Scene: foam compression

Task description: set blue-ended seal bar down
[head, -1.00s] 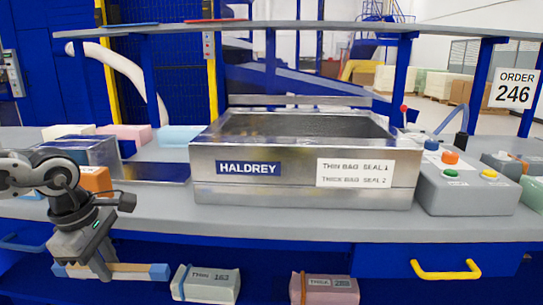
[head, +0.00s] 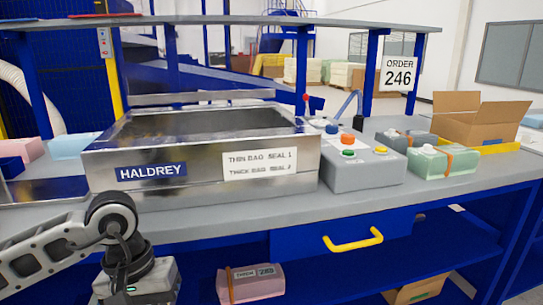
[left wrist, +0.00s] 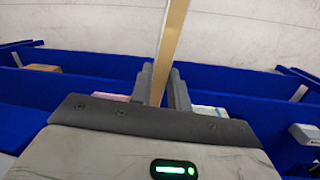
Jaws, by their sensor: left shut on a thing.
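My left gripper (left wrist: 162,82) is shut on the seal bar (left wrist: 173,40), which shows in the left wrist view as a narrow tan strip running up between the two fingers. Its blue ends are not visible there. In the head view only the body of my left gripper (head: 139,284) shows at the lower left, in front of the bench; its fingers and the bar are below the picture edge. The steel HALDREY sealer (head: 205,172) stands open-topped on the grey bench (head: 235,205). My right gripper is not in view.
A control box (head: 358,168) with coloured buttons stands right of the sealer. Beyond it are a green pack (head: 443,162) and an open cardboard box (head: 480,118). A pink pack (head: 250,283) lies on the blue lower shelf (head: 340,275). Bare bench runs along the front edge.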

